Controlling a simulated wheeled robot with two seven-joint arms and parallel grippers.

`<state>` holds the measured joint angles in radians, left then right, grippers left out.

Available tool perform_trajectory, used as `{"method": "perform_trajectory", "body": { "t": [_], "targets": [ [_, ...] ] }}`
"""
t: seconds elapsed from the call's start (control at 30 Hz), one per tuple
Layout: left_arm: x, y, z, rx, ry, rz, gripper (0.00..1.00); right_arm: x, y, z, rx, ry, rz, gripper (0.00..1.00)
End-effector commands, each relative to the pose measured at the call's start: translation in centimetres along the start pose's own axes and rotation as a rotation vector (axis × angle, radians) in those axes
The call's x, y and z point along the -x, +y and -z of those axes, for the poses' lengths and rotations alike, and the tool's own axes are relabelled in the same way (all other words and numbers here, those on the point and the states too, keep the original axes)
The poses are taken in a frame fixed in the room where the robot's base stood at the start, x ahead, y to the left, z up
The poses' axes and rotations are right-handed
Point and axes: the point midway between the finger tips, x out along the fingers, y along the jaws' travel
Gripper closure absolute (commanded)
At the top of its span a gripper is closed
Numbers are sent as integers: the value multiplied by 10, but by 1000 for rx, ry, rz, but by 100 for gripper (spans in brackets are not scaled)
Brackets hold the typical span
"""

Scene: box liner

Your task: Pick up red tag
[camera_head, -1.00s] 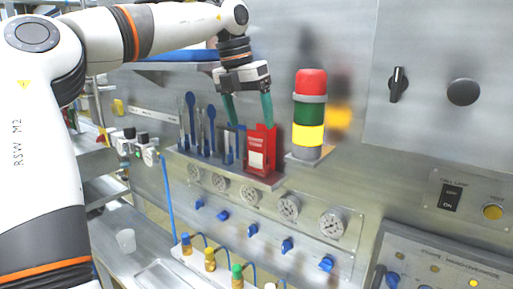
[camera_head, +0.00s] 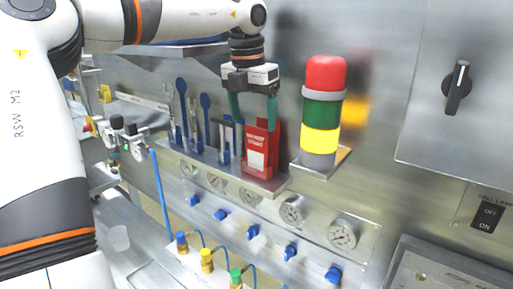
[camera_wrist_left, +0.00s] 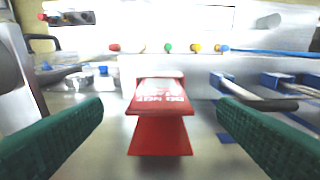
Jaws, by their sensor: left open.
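The red tag (camera_head: 257,142), with white lettering and a white panel, stands upright in a red holder at the right end of a small metal wall shelf (camera_head: 225,171). My left gripper (camera_head: 254,122) points down over it, with green fingers spread to either side of its top. In the left wrist view the red tag (camera_wrist_left: 160,98) lies between the open fingers (camera_wrist_left: 161,108), with a visible gap on both sides. Whether the fingertips reach below its top edge is hard to tell. My right gripper is not in view.
Blue-handled tools (camera_head: 206,120) stand left of the tag on the same shelf. A red, green and yellow signal light (camera_head: 323,110) stands close on its right. Gauges (camera_head: 291,211) and blue valve knobs (camera_head: 253,231) line the panel below. The steel wall is close behind.

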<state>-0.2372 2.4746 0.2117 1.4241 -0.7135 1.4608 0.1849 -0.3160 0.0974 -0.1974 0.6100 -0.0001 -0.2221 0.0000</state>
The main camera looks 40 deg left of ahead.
Motion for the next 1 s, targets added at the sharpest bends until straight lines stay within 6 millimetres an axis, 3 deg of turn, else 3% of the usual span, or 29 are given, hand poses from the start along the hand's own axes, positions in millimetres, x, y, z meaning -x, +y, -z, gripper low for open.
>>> {"method": "perform_trajectory", "body": {
  "t": [0.27, 0.4, 0.63, 0.67, 0.93, 1.0],
  "targets": [
    [-34, 0, 7, 0, -5, -2, 18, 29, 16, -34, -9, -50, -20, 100],
    [-48, 0, 7, 1, -3, 0, 18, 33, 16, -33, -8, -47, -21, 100],
    [-52, 0, 7, 1, 0, 0, 18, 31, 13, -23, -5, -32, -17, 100],
    [-52, 0, 7, 1, 0, 0, 20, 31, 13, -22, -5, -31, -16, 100],
    [-51, 0, 7, 1, 0, 0, 64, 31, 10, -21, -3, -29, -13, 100],
    [-51, 0, 7, 1, 0, 0, 66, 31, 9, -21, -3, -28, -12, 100]
  ]
}}
